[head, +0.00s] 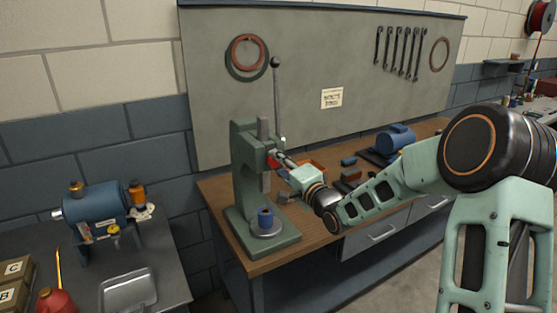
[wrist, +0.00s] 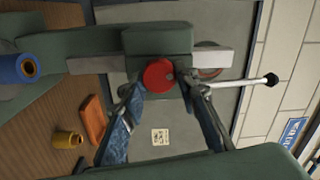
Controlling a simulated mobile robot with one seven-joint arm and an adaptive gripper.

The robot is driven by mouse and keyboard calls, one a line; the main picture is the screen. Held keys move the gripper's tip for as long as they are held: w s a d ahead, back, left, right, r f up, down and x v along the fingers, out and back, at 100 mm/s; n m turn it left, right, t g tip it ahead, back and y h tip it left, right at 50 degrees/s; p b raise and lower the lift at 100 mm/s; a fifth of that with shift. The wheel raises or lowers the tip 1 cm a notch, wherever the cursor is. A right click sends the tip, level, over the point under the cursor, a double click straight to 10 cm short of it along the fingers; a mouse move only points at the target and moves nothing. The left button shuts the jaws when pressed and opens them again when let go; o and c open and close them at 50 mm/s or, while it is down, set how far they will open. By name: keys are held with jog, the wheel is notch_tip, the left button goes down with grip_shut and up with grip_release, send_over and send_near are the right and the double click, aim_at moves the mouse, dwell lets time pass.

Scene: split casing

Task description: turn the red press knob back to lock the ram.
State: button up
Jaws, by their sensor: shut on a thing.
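The green press (head: 243,175) stands on the wooden bench at its left end. Its grey ram (head: 265,181) runs vertically through the head, and it lies sideways in the wrist view (wrist: 95,64). The red press knob (wrist: 158,75) is on the front of the press head; in the head view only a bit of red (head: 271,161) shows beside my gripper. My gripper (head: 279,159) reaches the knob from the right. In the wrist view its fingers (wrist: 163,84) are on either side of the knob, shut on it. The contact faces are partly hidden.
The press lever (head: 277,95) with a black ball rises just behind my gripper. A blue bushing (head: 265,217) stands on the press base plate. An orange tray (wrist: 95,120) and a brass piece (wrist: 66,139) lie nearby. A blue motor-like unit (head: 395,138) sits farther right.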

jog(key=shift+m+p, duration=0.4)
jog(key=shift+m, duration=0.7)
jog(key=o, duration=1.1)
jog(key=v, duration=1.2)
jog(key=shift+w+f, duration=0.1)
